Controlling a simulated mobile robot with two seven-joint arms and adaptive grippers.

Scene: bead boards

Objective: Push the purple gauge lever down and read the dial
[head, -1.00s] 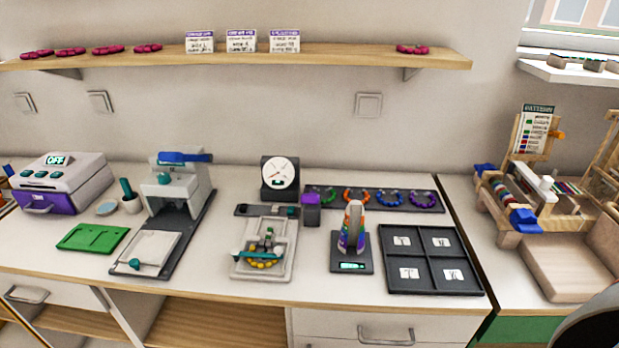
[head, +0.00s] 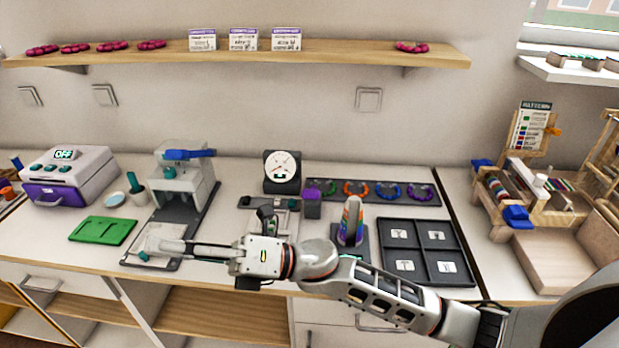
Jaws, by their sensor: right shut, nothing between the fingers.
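The dial gauge (head: 282,166), a round white face in a dark housing, stands at the back of the counter. Its needle is thin and its marks are too small to read. The purple lever block (head: 312,206) sits in front and to the right of the dial, at the right end of a dark bar; it looks raised. My right gripper (head: 172,246) reaches in from the right and points left, shut and empty. Its tips are over the press's white plate, well left of the lever. My left gripper is out of view.
A press (head: 184,180) and a green tray (head: 103,230) stand left. A bracelet tray (head: 337,198), a coloured cone (head: 351,222) and a dark four-part tray (head: 411,253) stand near the lever on the right. A shelf (head: 330,52) runs above.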

